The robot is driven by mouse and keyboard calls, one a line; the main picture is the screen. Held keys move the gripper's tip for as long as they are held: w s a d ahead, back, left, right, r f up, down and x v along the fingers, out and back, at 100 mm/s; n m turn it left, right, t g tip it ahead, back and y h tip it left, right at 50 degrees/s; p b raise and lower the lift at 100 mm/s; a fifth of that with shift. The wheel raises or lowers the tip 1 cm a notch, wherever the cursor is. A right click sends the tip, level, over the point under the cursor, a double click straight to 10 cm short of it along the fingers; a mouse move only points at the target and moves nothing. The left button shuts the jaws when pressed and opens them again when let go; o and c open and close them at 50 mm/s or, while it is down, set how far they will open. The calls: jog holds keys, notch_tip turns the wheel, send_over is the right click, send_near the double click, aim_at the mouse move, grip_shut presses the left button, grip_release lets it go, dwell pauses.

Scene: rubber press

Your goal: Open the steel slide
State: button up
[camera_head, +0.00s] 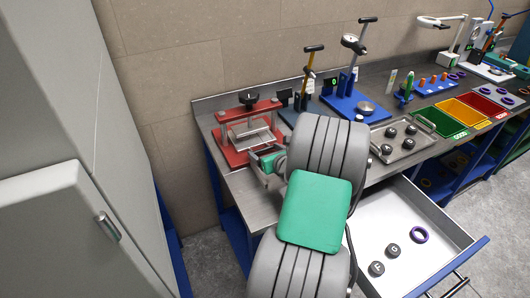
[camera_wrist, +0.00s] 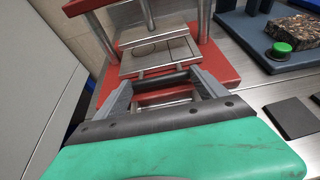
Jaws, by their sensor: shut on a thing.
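The steel slide (camera_wrist: 158,56) is a flat metal plate with a dark outlined shape on it. It sits between the posts of the red press (camera_head: 232,152), and its front edge faces me. It also shows in the head view (camera_head: 254,136). A bar handle (camera_wrist: 164,82) runs across its front. My gripper (camera_wrist: 163,87) is at this handle, with a finger toward each end of it, and is shut on it. In the head view my gripper (camera_head: 264,160) is at the press's front right corner. My own arm hides part of the bench there.
A dark base with a green button (camera_wrist: 283,47) and a speckled block (camera_wrist: 298,28) stands right of the press. An open white drawer (camera_head: 440,215) holds several round parts. A metal tray (camera_head: 424,148) lies on the bench. A grey cabinet (camera_head: 60,130) stands left.

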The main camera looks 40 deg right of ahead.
jog(key=c, duration=0.6)
jog(key=s+a+p, duration=0.1)
jog(key=s, duration=0.3)
jog(key=s+a+p, duration=0.1)
jog(key=s, duration=0.3)
jog(key=s+a, duration=0.1)
jog(key=s, duration=0.3)
jog(key=shift+s+a+p, duration=0.3)
jog(key=shift+p, duration=0.1)
jog(key=shift+s+a+f, duration=0.1)
jog(key=shift+s+a, duration=0.1)
jog(key=shift+s, duration=0.2)
jog(key=o, duration=2)
jog(key=shift+w, duration=0.1)
